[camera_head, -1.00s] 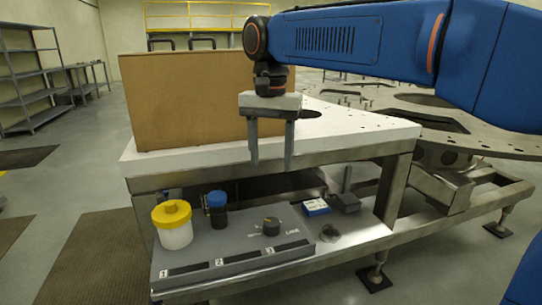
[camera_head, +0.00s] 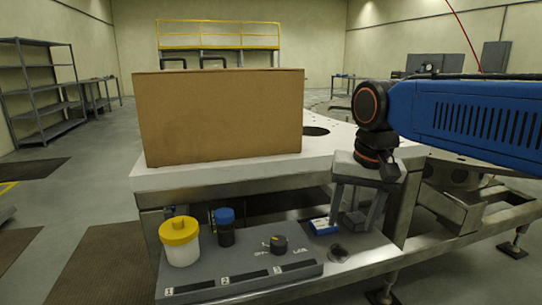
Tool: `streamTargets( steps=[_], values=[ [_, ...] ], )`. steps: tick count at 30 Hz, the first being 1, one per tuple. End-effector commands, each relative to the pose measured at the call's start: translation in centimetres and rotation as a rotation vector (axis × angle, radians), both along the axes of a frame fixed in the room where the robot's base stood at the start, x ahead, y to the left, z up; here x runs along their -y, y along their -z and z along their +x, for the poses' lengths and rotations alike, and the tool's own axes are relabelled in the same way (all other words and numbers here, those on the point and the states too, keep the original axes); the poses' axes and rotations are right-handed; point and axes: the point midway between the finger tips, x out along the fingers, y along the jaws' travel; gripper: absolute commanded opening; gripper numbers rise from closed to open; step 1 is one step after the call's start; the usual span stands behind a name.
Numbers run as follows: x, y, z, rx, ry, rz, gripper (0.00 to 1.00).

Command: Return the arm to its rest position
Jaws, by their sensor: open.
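My gripper (camera_head: 355,222) hangs from the blue arm at the right of the head view, pointing down in front of the plate's front edge. Its two fingers are apart with nothing held between them. In the picture the fingers overlap the right end of the lower shelf, close to a small blue and white box (camera_head: 323,227). A dark grey block behind the fingers is partly hidden.
A large cardboard box (camera_head: 220,117) stands on the white plate (camera_head: 230,175). The grey lower shelf holds a yellow-lidded white jar (camera_head: 181,247), a blue-capped dark bottle (camera_head: 225,233), a black knob (camera_head: 278,244) and a numbered strip (camera_head: 240,282). Floor at the left is open.

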Motion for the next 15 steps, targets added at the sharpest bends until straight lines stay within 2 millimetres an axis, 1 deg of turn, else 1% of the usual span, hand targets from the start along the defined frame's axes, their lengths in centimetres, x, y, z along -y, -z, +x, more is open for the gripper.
streamTargets(
  steps=[1,6,8,12,15],
  values=[
    [1.5,0.9,-1.2,0.020,-0.007,-0.001,0.54],
    [5.2,4.5,-4.6,0.085,-0.055,-0.016,0.54],
    [6.3,5.8,-5.9,0.109,-0.072,-0.023,0.54],
    [8.6,9.2,-8.8,0.164,-0.110,-0.050,0.54],
    [9.8,11.4,-10.6,0.196,-0.135,-0.070,0.54]
  ],
)
